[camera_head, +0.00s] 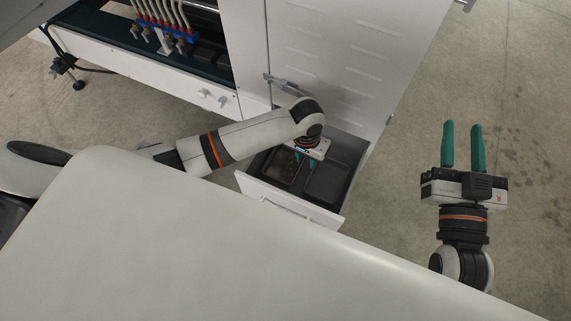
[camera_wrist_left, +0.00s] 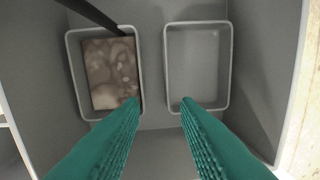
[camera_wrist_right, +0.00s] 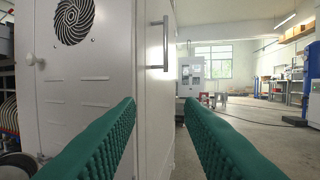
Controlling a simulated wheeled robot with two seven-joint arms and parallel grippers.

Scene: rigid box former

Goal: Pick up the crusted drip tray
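The crusted drip tray (camera_wrist_left: 108,74) lies on the left side of an open drawer in the left wrist view, with brown and pale crust on its bottom. In the head view it is a dark tray (camera_head: 281,167) in the drawer, partly hidden by my left arm. A clean, empty tray (camera_wrist_left: 197,65) sits to its right. My left gripper (camera_wrist_left: 160,102) is open, pointing down over the drawer, with its fingertips appearing near the gap between the trays. My right gripper (camera_head: 462,128) is open and empty, out to the right over the floor.
The open drawer (camera_head: 290,204) sticks out from a white machine cabinet (camera_head: 330,60). A dark bar (camera_wrist_left: 92,14) crosses the crusted tray's upper edge in the left wrist view. A large pale surface (camera_head: 220,250) fills the foreground. Open floor (camera_head: 525,120) lies to the right.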

